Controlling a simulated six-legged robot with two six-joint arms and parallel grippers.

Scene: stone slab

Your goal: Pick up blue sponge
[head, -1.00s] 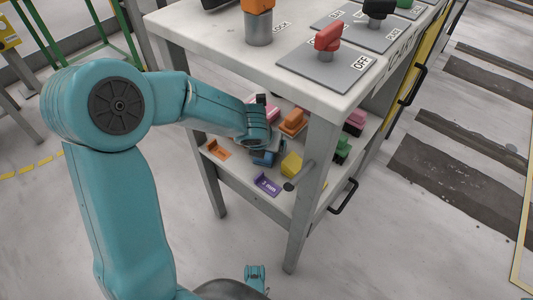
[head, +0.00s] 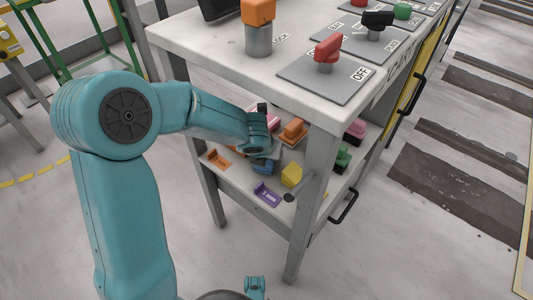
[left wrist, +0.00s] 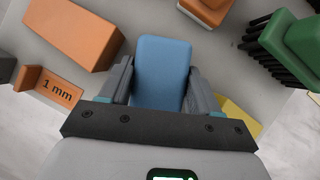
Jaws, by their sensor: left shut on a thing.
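The blue sponge (left wrist: 161,72) is a rounded block between the two fingers of my left gripper (left wrist: 160,88) in the left wrist view. The gripper is shut on it. In the head view the left gripper (head: 262,158) reaches in over the lower shelf of the cart, and a bit of the blue sponge (head: 263,168) shows beneath it. Whether the sponge touches the shelf is hard to tell. My right gripper is not clearly seen in either view.
The lower shelf (head: 230,170) also holds a yellow block (head: 291,174), a purple "3 mm" marker (head: 267,195), an orange "1 mm" marker (left wrist: 50,84), an orange block (left wrist: 74,32) and a green brush (left wrist: 292,42). The tabletop (head: 215,40) overhangs it, with a leg (head: 312,205) at the front corner.

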